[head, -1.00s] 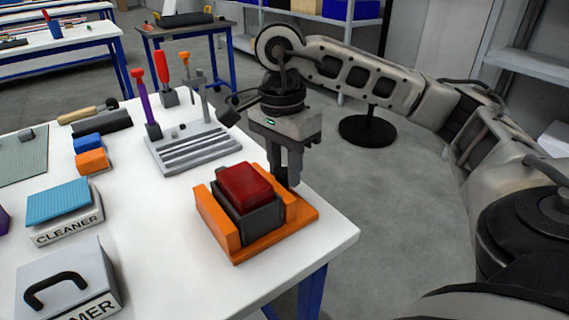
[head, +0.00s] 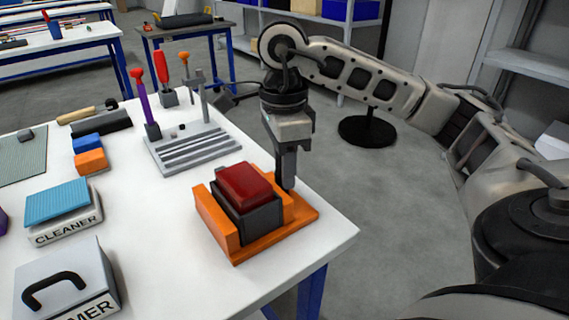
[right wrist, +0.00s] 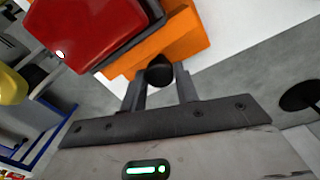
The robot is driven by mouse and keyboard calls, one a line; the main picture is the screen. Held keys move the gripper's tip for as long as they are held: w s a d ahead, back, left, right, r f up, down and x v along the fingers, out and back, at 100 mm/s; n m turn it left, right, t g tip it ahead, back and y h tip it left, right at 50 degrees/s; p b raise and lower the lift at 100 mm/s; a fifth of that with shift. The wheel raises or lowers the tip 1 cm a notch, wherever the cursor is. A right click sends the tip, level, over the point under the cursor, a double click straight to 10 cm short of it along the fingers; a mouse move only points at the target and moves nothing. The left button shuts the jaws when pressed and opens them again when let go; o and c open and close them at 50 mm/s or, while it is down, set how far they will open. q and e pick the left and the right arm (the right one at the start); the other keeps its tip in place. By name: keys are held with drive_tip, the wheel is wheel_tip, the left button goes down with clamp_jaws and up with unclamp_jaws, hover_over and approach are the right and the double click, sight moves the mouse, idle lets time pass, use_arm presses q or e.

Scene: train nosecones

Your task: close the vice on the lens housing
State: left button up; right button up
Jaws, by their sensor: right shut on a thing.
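The orange vice (head: 272,244) stands near the right corner of the white table. Its two jaws flank the lens housing, a dark grey block with a red top (head: 245,187). The red top (right wrist: 95,30) and the orange vice (right wrist: 180,40) also show in the right wrist view. My right gripper (head: 284,185) points down at the vice's far right side. In the right wrist view its fingers (right wrist: 160,82) are shut on a dark round handle (right wrist: 159,74) at the vice's end. Whether both vice jaws touch the housing is not clear. My left gripper is not in view.
A grey tool rack (head: 195,150) with upright screwdrivers stands behind the vice. A cleaner box (head: 65,225) with a blue pad and a grey handled box (head: 70,285) sit at left. The table's right edge lies close to the vice.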

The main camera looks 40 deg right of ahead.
drive_tip(key=shift+m, duration=0.3)
drive_tip(key=o, duration=1)
drive_tip(key=shift+c, duration=0.2)
use_arm(q)
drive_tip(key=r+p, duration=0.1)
drive_tip(key=p, duration=0.3)
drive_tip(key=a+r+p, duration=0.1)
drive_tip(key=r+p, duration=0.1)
drive_tip(key=p, duration=0.2)
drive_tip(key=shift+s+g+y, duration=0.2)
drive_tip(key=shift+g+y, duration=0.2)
use_arm(e)
wheel_tip(320, 180, up, 16)
drive_tip(key=shift+w+d, duration=0.15)
drive_tip(key=shift+w, duration=0.15)
